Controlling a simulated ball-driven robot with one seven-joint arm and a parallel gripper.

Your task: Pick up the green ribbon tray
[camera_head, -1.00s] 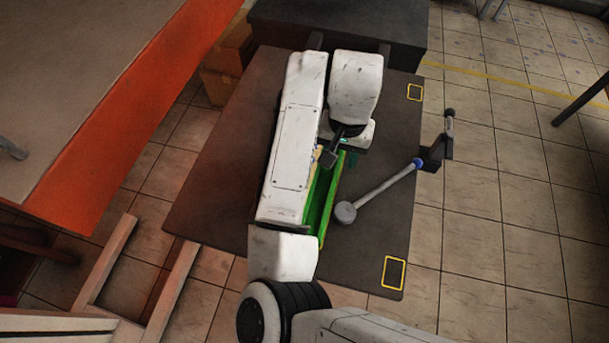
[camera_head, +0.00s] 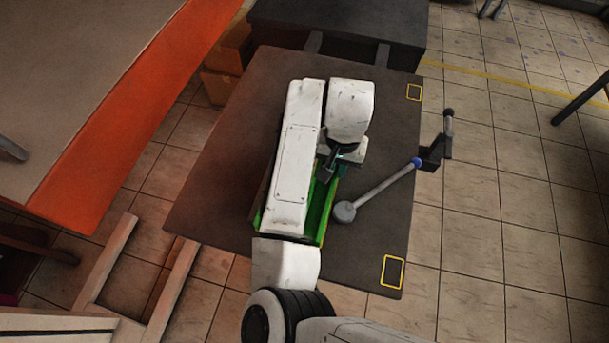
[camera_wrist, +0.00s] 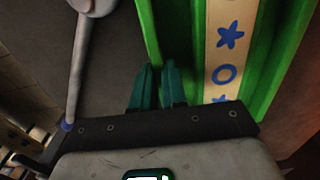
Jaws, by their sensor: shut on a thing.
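The green ribbon tray (camera_head: 328,205) lies on the dark tabletop, largely hidden under my white arm in the head view. In the wrist view the tray (camera_wrist: 192,60) is long, with raised green walls. A cream ribbon (camera_wrist: 225,50) with blue stars and rings runs along its inside. My gripper (camera_wrist: 159,85) has its two teal fingers shut on the tray's near-side wall, which passes between them. In the head view my gripper (camera_head: 332,165) is at the tray's right side, with its fingertips mostly hidden. I cannot tell whether the tray is off the tabletop.
A grey lever with a round end (camera_head: 345,212) stands close to the tray's right side. The dark tabletop (camera_head: 375,245) is clear nearer its front right corner, around a yellow square mark (camera_head: 393,272). An orange-edged table (camera_head: 130,120) is at the left.

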